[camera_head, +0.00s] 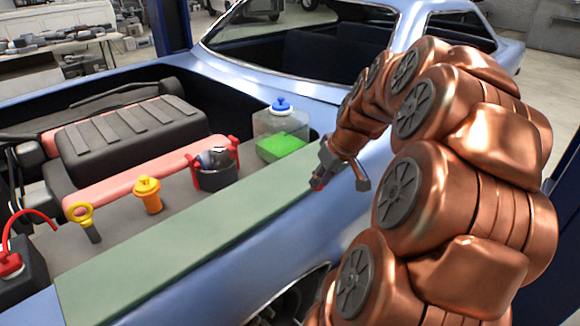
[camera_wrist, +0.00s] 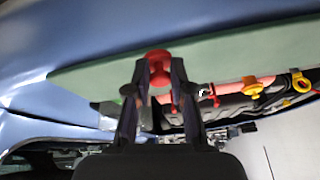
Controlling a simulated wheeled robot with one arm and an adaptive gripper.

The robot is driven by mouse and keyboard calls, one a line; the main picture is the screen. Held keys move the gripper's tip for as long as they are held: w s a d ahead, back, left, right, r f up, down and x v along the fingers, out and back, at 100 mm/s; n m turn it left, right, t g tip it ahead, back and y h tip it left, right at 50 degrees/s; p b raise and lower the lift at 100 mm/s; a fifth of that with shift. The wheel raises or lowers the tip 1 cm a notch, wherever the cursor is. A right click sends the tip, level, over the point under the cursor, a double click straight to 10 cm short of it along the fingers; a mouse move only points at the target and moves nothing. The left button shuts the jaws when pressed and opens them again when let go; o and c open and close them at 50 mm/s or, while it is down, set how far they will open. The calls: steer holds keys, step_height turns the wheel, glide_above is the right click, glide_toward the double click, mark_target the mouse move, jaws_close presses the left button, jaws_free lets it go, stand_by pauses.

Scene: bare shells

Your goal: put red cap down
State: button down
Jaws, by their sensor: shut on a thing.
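The red cap (camera_head: 317,185) is in my gripper (camera_head: 322,175), by the right end of the green mat (camera_head: 190,237) on the blue fender. In the wrist view, the round red cap (camera_wrist: 158,58) shows between the two dark fingertips, in front of the green mat (camera_wrist: 215,45). My gripper is shut on it. I cannot tell whether the cap touches the mat or hangs just above it. The mat's visible top is bare.
Behind the mat are a tank (camera_head: 282,132) with a blue cap and green fluid, a dark pot (camera_head: 214,168) with red clips, an orange cap (camera_head: 148,194), a yellow-ringed dipstick (camera_head: 82,217) and a black battery (camera_head: 15,275). The engine cover (camera_head: 125,130) stands farther back.

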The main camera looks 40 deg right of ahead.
steer(key=w+d+p, duration=0.1)
steer(key=w+d, duration=0.1)
steer(key=w, duration=0.2)
steer(key=w+d+f+p, duration=0.1)
steer(key=w, duration=0.4)
steer(key=w+d+p, duration=0.1)
steer(key=w+d, duration=0.1)
steer(key=w, duration=0.2)
steer(key=shift+w+d+f+p, duration=0.2)
steer(key=shift+w+d+p, duration=0.15)
steer(key=shift+p, duration=0.05)
steer(key=shift+f+p, duration=0.6)
steer(key=shift+f, duration=1.15)
steer(key=shift+f, duration=0.15)
steer(key=c, duration=1)
jaws_free()
